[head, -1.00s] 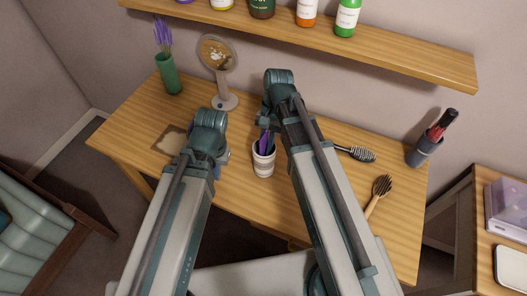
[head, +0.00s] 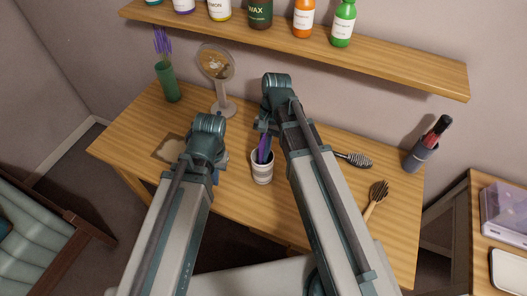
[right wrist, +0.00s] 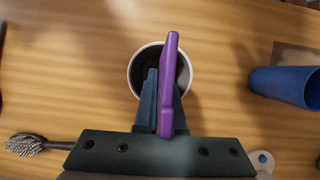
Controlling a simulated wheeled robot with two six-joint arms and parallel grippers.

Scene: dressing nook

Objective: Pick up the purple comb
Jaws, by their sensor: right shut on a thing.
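The purple comb (head: 264,150) stands upright at the mouth of a white and grey striped cup (head: 262,174) in the middle of the table. My right gripper (head: 263,126) is above the cup and shut on the comb. The right wrist view shows the comb (right wrist: 169,80) between the fingers (right wrist: 159,100), over the cup's round opening (right wrist: 134,73). I cannot tell whether its lower end is still inside the cup. My left gripper (head: 215,170) hangs left of the cup; its fingers are hidden behind the arm.
A blue cylinder (right wrist: 287,86) lies or stands left of the striped cup, mostly hidden in the head view. A mirror (head: 216,64), green vase (head: 168,82), two brushes (head: 357,160) (head: 377,191) and dark holder (head: 420,154) surround it. A bottle shelf (head: 300,44) overhangs the back.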

